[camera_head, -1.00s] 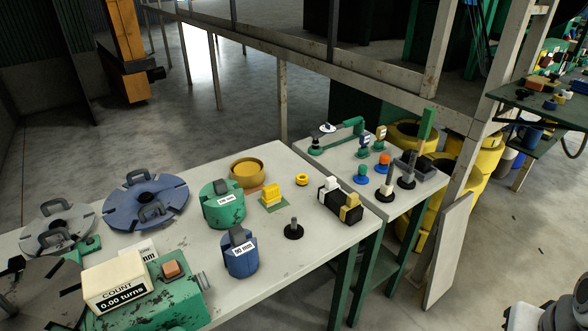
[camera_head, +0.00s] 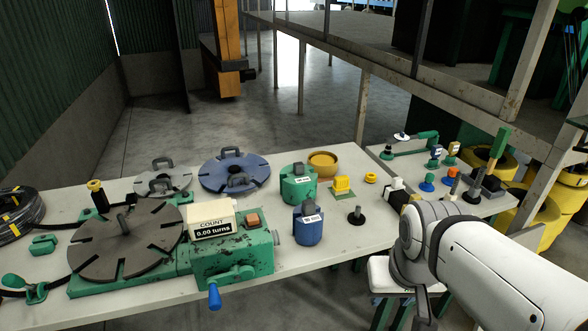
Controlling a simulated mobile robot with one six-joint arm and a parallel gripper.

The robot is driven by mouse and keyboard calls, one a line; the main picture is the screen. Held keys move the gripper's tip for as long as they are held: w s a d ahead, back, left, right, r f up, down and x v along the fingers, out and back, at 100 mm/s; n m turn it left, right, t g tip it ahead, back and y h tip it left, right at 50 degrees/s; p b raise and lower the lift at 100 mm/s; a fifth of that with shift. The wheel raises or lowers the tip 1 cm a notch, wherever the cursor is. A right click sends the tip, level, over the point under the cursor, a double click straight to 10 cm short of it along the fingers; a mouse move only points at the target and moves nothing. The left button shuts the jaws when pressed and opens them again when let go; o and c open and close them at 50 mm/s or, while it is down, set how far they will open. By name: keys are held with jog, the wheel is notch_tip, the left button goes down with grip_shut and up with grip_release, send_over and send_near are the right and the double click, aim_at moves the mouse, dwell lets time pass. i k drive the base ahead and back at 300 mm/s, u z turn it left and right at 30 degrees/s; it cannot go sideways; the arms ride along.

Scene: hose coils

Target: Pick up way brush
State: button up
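No thing is labelled as the way brush. The most brush-like thing is an upright tool with a green top and tan lower part (camera_head: 499,146). It stands at a dark block (camera_head: 489,184) on the smaller table at the right; its lower end and any bristles are too small to make out. A small yellow block on a green base (camera_head: 341,187) lies on the main table; I cannot tell what it is. My white arm reaches in from the lower right, in front of the tables' near edge. I cannot make out my gripper's fingers.
The main table (camera_head: 335,242) holds a green turntable machine with a counter (camera_head: 213,229) reading 0.00 turns, green (camera_head: 298,188) and blue (camera_head: 308,229) cylinders, and a black hose coil (camera_head: 18,216). The small right table (camera_head: 400,165) holds several knobbed pieces. Yellow coils (camera_head: 555,215) stand beyond it.

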aim_at(341, 186)
jog(key=i, duration=1)
jog(key=u, duration=0.05)
